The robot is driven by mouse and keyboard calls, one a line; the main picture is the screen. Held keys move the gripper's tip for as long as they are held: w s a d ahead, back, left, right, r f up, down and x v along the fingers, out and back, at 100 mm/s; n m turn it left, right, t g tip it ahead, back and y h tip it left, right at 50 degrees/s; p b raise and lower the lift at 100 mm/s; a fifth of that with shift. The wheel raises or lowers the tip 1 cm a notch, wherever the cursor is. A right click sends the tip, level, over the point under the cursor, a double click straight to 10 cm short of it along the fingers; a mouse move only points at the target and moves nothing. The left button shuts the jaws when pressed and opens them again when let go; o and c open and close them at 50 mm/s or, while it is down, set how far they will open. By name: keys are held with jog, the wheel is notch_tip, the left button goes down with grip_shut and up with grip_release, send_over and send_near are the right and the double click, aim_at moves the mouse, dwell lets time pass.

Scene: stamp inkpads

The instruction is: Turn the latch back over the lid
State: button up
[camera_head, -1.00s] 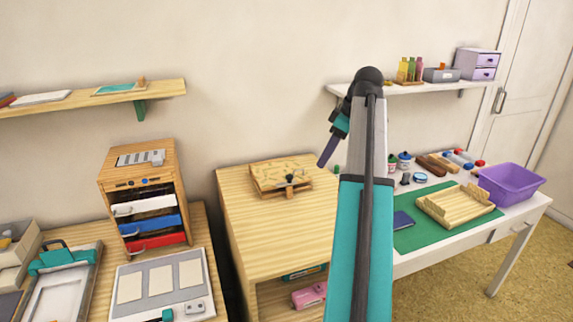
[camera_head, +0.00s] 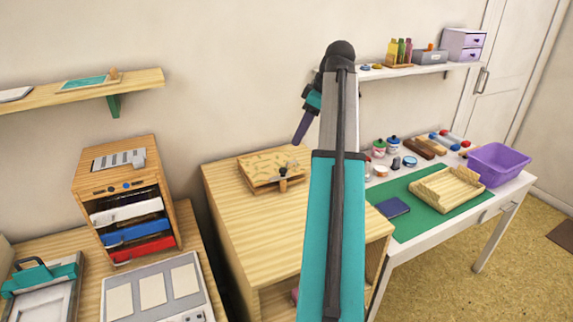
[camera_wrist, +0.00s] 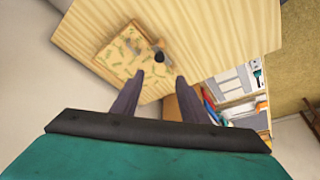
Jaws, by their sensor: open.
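A flat wooden box with a pale, green-flecked lid (camera_head: 264,164) sits on the wooden cabinet's top, near the wall. It also shows in the wrist view (camera_wrist: 118,52). At the lid's front edge is the latch (camera_head: 283,184), a small wooden bar under a dark knob. The bar seems to point outward, away from the lid. In the wrist view the dark knob (camera_wrist: 159,58) lies just beyond my fingertips. My gripper (camera_wrist: 159,77) is open and empty, its two purple fingers apart. In the head view my gripper (camera_head: 299,136) hangs above and right of the box, not touching it.
The wooden cabinet top (camera_head: 245,215) is clear around the box. A drawer unit (camera_head: 125,175) stands to its left. On the right, a white desk holds a green mat (camera_head: 420,222), a wooden tray (camera_head: 448,190) and a purple bin (camera_head: 498,160). A wall shelf (camera_head: 400,72) is behind my arm.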

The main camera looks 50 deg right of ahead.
aim_at(284, 169)
jog(key=shift+f, duration=0.1)
jog(key=shift+p+x, duration=1)
jog(key=shift+x, duration=5.8)
jog(key=shift+w+d, duration=0.1)
grip_shut()
